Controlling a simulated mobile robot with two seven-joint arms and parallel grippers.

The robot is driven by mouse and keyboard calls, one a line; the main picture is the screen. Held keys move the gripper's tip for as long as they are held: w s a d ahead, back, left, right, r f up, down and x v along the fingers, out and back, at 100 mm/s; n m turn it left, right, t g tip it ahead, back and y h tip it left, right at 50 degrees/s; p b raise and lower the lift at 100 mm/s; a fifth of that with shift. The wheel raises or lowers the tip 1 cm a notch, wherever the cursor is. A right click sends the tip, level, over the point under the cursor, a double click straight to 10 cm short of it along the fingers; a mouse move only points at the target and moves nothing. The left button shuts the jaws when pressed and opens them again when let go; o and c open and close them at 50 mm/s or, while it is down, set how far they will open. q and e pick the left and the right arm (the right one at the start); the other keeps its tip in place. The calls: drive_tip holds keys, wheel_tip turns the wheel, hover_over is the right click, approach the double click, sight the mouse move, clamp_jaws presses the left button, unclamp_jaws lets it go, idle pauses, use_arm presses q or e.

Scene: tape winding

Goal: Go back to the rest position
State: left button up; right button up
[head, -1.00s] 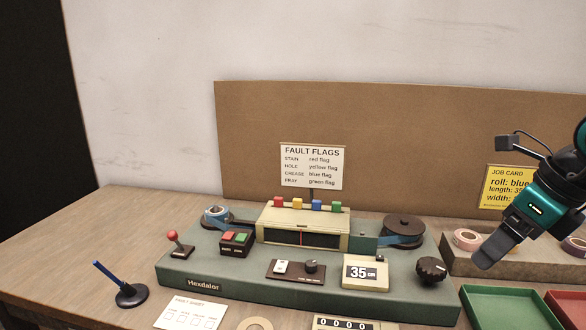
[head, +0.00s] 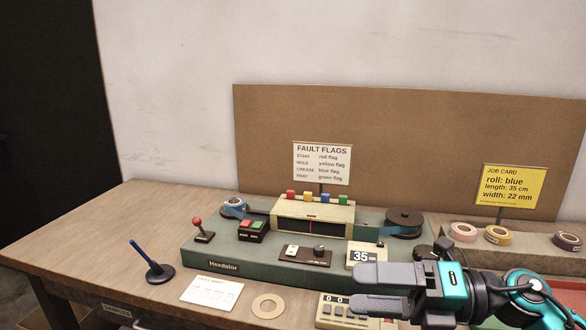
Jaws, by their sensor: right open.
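My right gripper (head: 357,289) is at the lower right of the head view, its arm coming in from the right edge. Its two grey fingers point left and are apart, with nothing seen between them. It hangs in front of the green Hexdalor winding machine (head: 260,262) and hides the machine's right front part. A blue tape roll (head: 235,206) sits on the machine's left spindle, with blue tape running toward the cream housing (head: 312,212). A dark reel (head: 404,221) stands on the right. The display (head: 361,257) reads 35. My left gripper is not in view.
A blue pen stands in a black holder (head: 160,273). Several tape rolls (head: 498,235) sit on a rack at right. The table's left side (head: 90,245) is clear.

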drive_tip(key=d+f+m+t+h+p, duration=0.15)
drive_tip(key=f+m+t+h, duration=0.3)
drive_tip(key=m, duration=0.45)
drive_tip(key=d+f+m+t+h, duration=0.25)
drive_tip(key=f+m+t, duration=0.25)
drive_tip(key=m, duration=0.5)
drive_tip(key=d+f+m+t+h, duration=0.2)
drive_tip(key=f+m+t+h, duration=0.25)
drive_tip(key=m, duration=0.45)
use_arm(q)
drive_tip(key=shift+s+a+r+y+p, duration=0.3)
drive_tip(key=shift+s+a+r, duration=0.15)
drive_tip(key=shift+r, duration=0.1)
use_arm(e)
drive_tip(key=s+f+m+g+h, duration=0.2)
drive_tip(key=s+f+m+g, duration=0.1)
drive_tip(key=f, duration=0.5)
drive_tip(key=s+f+m+g+h, duration=0.2)
drive_tip(key=s+f+m+g, duration=0.1)
drive_tip(key=s+f, duration=0.5)
drive_tip(key=shift+d+m, duration=0.4)
drive_tip(key=shift+m, duration=0.5)
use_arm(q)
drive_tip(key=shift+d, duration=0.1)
use_arm(e)
drive_tip(key=shift+r, duration=0.1)
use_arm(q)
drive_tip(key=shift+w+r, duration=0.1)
